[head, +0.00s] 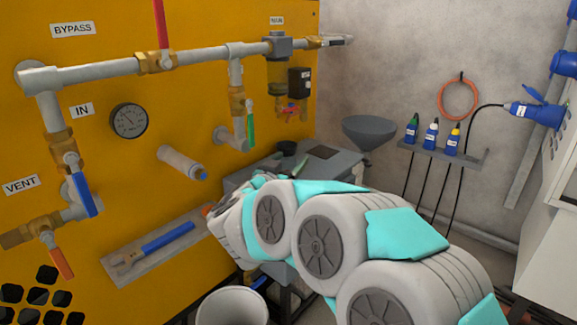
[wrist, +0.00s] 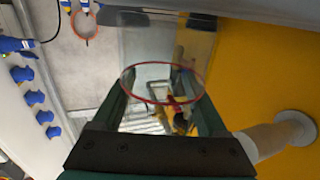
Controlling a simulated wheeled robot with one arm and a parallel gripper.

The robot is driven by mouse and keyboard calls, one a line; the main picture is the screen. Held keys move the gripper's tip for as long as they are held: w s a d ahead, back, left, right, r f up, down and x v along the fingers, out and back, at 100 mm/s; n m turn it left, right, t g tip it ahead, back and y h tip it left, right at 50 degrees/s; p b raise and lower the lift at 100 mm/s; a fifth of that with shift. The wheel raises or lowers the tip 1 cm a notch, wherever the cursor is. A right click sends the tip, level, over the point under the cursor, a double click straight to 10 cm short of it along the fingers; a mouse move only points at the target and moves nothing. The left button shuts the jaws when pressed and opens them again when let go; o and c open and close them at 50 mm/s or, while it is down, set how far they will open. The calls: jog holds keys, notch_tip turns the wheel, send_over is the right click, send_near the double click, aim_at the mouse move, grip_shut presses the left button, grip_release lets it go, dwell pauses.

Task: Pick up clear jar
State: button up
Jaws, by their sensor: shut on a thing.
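The clear jar (wrist: 152,74) shows in the wrist view as a see-through shape with a thin red rim. It sits between the two dark green fingers of my gripper (wrist: 158,88), which are shut on it. The background shows through the jar, so its far end and any contents are hard to make out. In the head view my own arm covers the gripper and I cannot make out the jar.
A grey bench (head: 333,169) with a funnel (head: 369,130) stands behind my arm. The yellow panel (head: 225,85) carries pipes and valves. A blue-handled wrench (head: 165,239) lies on a ledge. A white bucket (head: 232,308) stands below.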

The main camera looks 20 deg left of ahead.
jog(key=r, duration=0.1)
jog(key=r+p, duration=0.1)
jog(key=r, duration=0.1)
jog(key=shift+s+d+r, duration=0.1)
jog(key=shift+s+d, duration=0.05)
jog(key=shift+s, duration=0.05)
jog(key=s+d+r+p, duration=0.1)
jog(key=s+d+p, duration=0.1)
jog(key=s+d, duration=0.8)
jog(key=w+d+r+y+p, duration=0.1)
jog(key=w+d+r+p, duration=0.2)
jog(key=w, duration=0.4)
jog(key=w+d+p, duration=0.2)
jog(key=w+d, duration=0.2)
jog(key=w, duration=0.4)
jog(key=w+d+p, duration=0.2)
jog(key=w+d, duration=0.2)
jog(key=d, duration=0.6)
jog(key=w+d+p, duration=0.2)
jog(key=w+d, duration=0.2)
jog(key=d, duration=0.6)
jog(key=shift+w+d+f+n, duration=0.2)
jog(key=shift+d+f+n, duration=0.15)
jog(key=shift+n, duration=0.05)
jog(key=shift+s, duration=0.1)
